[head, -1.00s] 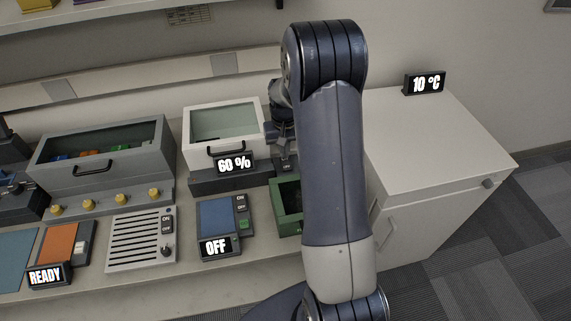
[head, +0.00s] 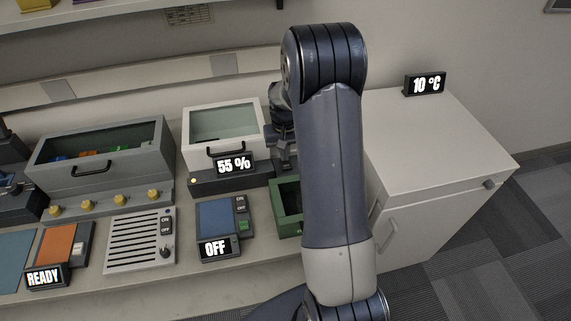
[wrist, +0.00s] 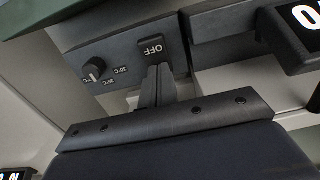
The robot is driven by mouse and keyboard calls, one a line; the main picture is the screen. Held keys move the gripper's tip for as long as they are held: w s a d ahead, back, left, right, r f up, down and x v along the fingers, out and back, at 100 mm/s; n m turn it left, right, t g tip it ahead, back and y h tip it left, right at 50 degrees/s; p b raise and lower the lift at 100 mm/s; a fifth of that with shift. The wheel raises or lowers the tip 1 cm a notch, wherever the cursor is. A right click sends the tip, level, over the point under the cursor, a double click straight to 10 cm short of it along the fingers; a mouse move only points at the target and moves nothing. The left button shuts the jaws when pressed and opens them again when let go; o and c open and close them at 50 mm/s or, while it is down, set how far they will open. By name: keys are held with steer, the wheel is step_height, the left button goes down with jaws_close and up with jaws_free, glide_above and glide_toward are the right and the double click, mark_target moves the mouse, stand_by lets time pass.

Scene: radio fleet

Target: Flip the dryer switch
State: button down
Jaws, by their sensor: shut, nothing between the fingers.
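The dryer appears to be the white box with a glass lid and black handle (head: 222,150), on a dark base. Its display (head: 234,165) reads 55 %. A small amber lamp glows at the left of the base. In the wrist view, a black rocker switch (wrist: 152,48) shows the word OFF, beside a knob (wrist: 94,69) with temperature marks. My gripper (wrist: 157,80) is shut and empty, its fingertips right at the switch's edge; I cannot tell whether they touch. In the head view my gripper (head: 285,162) is at the dryer's right end, partly behind my arm, and hides the switch.
A green open box (head: 287,222) stands just in front of my gripper. A blue-topped device (head: 216,220) reading OFF and a slotted panel (head: 140,240) lie further left. A white cabinet (head: 430,140) with a 10 °C display stands at the right.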

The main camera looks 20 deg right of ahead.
step_height(320, 180, up, 7)
steer(key=p, duration=0.4)
steer(key=shift+f, duration=0.15)
steer(key=shift+f, duration=0.15)
step_height(320, 180, down, 7)
steer(key=b, duration=0.4)
steer(key=shift+b, duration=0.3)
steer(key=shift+r, duration=0.25)
steer(key=shift+r, duration=0.1)
